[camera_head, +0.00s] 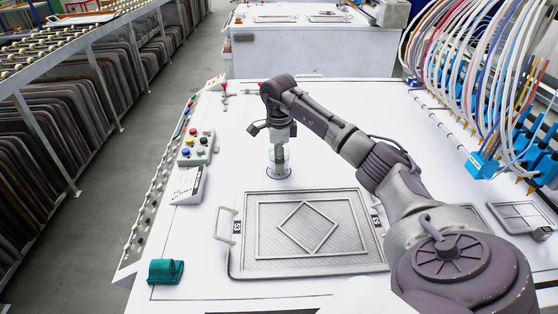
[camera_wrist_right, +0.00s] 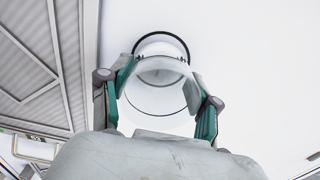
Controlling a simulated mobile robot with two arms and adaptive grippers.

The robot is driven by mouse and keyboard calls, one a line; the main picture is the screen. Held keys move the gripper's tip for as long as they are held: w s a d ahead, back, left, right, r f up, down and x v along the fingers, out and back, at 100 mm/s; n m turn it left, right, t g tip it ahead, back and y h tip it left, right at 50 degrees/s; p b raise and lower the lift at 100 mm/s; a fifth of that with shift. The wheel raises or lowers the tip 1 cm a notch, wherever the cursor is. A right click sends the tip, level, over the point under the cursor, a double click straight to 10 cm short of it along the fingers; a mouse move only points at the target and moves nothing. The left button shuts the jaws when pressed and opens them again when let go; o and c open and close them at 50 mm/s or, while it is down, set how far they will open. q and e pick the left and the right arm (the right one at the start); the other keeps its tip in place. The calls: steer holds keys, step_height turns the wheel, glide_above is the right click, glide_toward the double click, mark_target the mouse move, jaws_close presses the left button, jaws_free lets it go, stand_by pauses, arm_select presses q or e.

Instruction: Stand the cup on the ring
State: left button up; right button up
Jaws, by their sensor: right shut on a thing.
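My right gripper (camera_head: 279,148) points down over the white table and is shut on a clear cup (camera_head: 279,161). The cup is upright. A thin dark ring (camera_wrist_right: 160,33) lies on the white surface beyond the cup in the wrist view, with its arc showing past the cup's far side. In the wrist view the right gripper's green-sided fingers (camera_wrist_right: 158,80) are on both sides of the cup. In the head view the cup's lower end is at the ring (camera_head: 268,174). I cannot tell whether it touches the surface. My left gripper is not in view.
A framed grey tray (camera_head: 248,262) with a diamond pattern lies in front of the cup. A button box (camera_head: 197,148) stands to the left, and a green block (camera_head: 165,271) at front left. Hoses (camera_head: 490,60) and blue fittings fill the right. White table is clear around the cup.

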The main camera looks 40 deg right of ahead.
steer(key=shift+f, duration=0.65)
steer(key=shift+f, duration=0.15)
steer(key=o, duration=0.9)
steer(key=shift+o, duration=0.2)
